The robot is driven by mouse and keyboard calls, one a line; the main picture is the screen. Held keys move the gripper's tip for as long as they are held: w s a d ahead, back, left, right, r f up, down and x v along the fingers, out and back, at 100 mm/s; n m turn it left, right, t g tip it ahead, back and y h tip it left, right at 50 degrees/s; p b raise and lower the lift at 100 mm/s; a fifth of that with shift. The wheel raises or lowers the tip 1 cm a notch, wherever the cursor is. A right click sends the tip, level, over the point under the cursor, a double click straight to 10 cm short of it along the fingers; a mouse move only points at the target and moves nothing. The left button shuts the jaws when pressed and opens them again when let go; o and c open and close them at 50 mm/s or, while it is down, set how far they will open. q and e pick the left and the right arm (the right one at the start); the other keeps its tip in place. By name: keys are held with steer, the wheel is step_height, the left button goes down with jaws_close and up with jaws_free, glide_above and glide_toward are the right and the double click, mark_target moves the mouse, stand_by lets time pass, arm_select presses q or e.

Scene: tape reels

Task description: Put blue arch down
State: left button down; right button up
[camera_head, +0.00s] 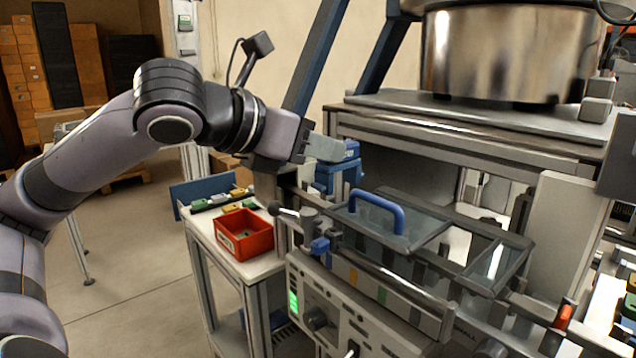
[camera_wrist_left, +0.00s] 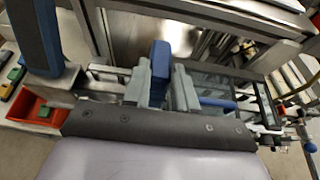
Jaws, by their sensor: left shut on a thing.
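My left gripper (camera_head: 328,149) reaches in from the left above the machine and is shut on a blue piece (camera_head: 352,151), which I take for the blue arch. In the left wrist view the blue arch (camera_wrist_left: 160,62) stands up between the grey fingers of my left gripper (camera_wrist_left: 161,88); the fingers hide part of it. In the head view another blue part (camera_head: 338,178) shows just below the held piece; I cannot tell whether the two are joined or touching. My right gripper is in neither view.
A clear lid with a blue handle (camera_head: 376,208) covers the machine (camera_head: 340,318) right of the gripper. A red bin (camera_head: 243,235) stands on a side table at left, near small coloured blocks. A steel pot (camera_head: 505,52) stands on the rack behind. A dark blue post rises close behind the gripper.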

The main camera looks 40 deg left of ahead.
mark_target(321, 179)
arm_select(q)
step_height(321, 179, down, 3)
steer(key=shift+f+b, duration=0.2)
steer(key=shift+b, duration=0.8)
steer(key=shift+f+b, duration=0.55)
steer(key=shift+b, duration=0.05)
steer(key=shift+f, duration=0.1)
steer(key=c, duration=0.9)
jaws_free()
